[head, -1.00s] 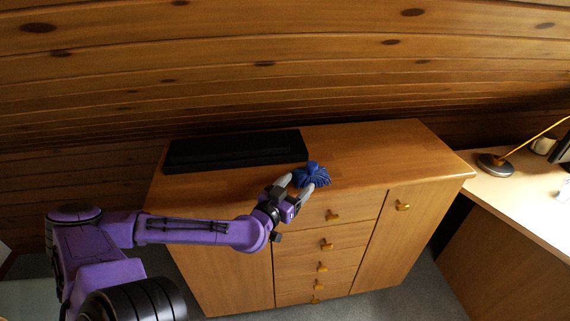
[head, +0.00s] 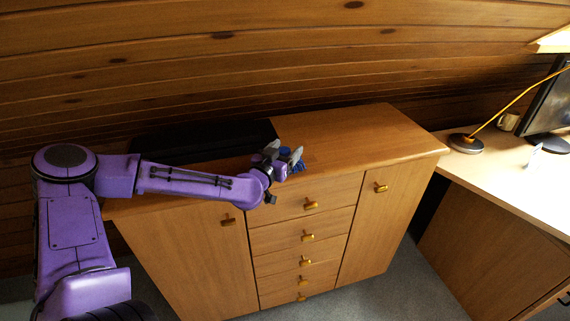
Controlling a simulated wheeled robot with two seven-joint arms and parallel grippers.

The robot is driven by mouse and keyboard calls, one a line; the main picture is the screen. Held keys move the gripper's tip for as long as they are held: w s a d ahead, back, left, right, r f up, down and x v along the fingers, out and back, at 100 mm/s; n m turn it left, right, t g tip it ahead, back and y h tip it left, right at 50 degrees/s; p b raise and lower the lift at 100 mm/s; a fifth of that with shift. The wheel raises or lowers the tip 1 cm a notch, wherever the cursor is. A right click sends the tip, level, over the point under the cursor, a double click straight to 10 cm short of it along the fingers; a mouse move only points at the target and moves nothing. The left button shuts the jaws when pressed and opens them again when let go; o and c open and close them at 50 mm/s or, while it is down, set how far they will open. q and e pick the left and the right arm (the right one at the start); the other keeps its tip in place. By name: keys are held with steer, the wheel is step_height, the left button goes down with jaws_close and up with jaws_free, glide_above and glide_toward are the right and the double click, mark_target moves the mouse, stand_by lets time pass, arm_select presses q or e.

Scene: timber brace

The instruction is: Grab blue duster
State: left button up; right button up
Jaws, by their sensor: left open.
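The blue duster (head: 294,164) lies on the wooden cabinet top near its front edge, mostly hidden behind my gripper. My left gripper (head: 284,155) is open, its two grey fingers at the duster, one toward the back and one toward the front right. Whether the fingers touch the duster I cannot tell. My right gripper is out of view.
The wooden cabinet (head: 350,135) has drawers and doors with brass knobs; its right top is clear. A long black case (head: 200,140) lies behind my arm.

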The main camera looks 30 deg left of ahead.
arm_select(q)
steer(key=shift+s, duration=0.1)
steer(key=shift+r, duration=0.1)
steer(key=c, duration=1.1)
